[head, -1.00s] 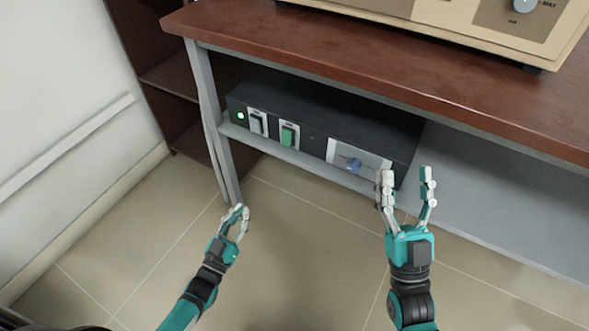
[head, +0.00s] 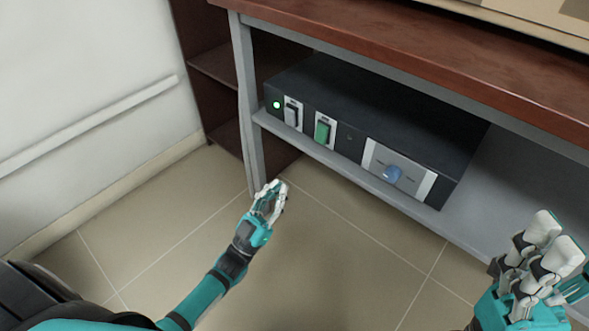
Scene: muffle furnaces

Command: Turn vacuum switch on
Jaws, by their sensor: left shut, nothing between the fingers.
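A dark control box (head: 400,112) sits on the grey shelf under the table. The small labels are unreadable, so I cannot tell which switch is the vacuum one. My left gripper (head: 272,190) is shut and empty, in front of and below the switches, apart from the box. My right gripper (head: 551,242) is at the lower right, away from the box, with its fingers apart and nothing visible between them.
The wooden tabletop (head: 420,60) overhangs the box, with a beige appliance (head: 545,22) on it. A grey table leg (head: 247,105) stands left of the box. A dark shelf unit (head: 215,65) is behind it. The tiled floor in front is clear.

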